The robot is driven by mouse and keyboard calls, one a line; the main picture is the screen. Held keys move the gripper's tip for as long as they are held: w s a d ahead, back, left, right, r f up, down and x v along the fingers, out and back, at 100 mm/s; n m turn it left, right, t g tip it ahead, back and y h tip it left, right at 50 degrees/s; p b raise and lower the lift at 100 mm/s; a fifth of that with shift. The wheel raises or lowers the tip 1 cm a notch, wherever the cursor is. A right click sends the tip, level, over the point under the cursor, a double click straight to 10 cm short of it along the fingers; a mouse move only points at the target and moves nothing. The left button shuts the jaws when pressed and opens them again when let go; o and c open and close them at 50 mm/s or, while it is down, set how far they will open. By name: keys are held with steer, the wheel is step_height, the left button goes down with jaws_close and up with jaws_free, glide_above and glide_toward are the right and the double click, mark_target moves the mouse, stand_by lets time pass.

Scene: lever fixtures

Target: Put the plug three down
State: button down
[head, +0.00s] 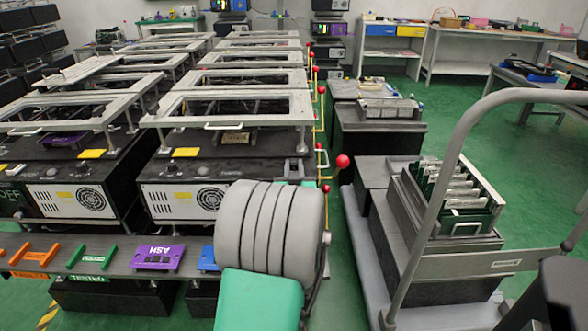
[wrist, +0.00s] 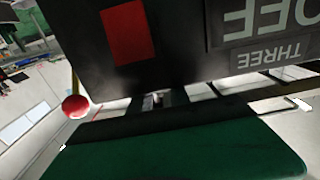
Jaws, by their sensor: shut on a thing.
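In the wrist view, a dark block (wrist: 180,40) fills the top, with a red patch and upside-down lettering that includes a label reading THREE (wrist: 287,55). I take it to be plug three. My gripper (wrist: 158,98) shows as two dark fingers close against the lower edge of this block. A small pale part shows between them, and the grip itself is mostly hidden. In the head view my gripper is hidden behind my own grey and green arm.
A red lever knob (wrist: 76,106) is left of my fingers. A cart (head: 445,262) with a slotted rack stands at right; green floor lies beyond.

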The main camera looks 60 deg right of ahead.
steer(key=c, duration=1.2)
jaws_free()
steer(key=shift+f, duration=0.25)
